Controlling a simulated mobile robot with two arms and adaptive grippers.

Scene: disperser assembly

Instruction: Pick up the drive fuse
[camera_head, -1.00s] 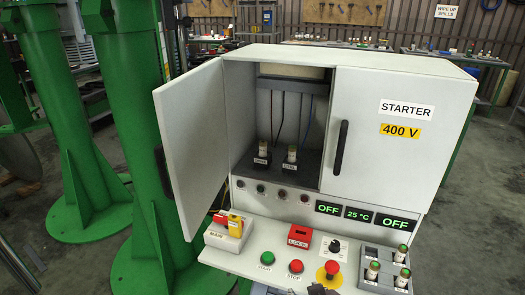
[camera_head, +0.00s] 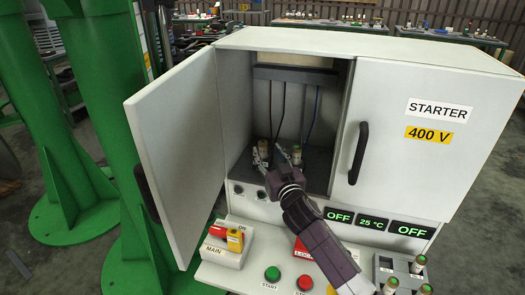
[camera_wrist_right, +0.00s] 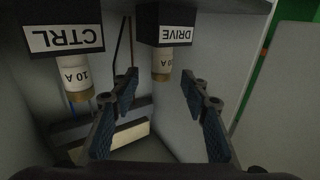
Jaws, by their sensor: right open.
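The drive fuse (camera_wrist_right: 161,66) is a pale cylinder marked 10 A with a brownish end, set in a black holder labelled DRIVE (camera_wrist_right: 174,34) in the right wrist view. It also shows in the head view (camera_head: 262,148) at the left inside the open cabinet, partly hidden by my gripper. My right gripper (camera_wrist_right: 160,85) is open, its two blue-padded fingers pointing at the drive fuse with nothing between the pads near the palm; it also shows in the head view (camera_head: 271,157). My left gripper is not in view.
The control fuse (camera_wrist_right: 74,80) in the CTRL holder sits beside it, close to one finger. The cabinet's open door (camera_head: 178,165) stands at left and the closed starter door (camera_head: 430,150) at right. More fuses stand in a grey rack (camera_head: 385,262) at front right.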

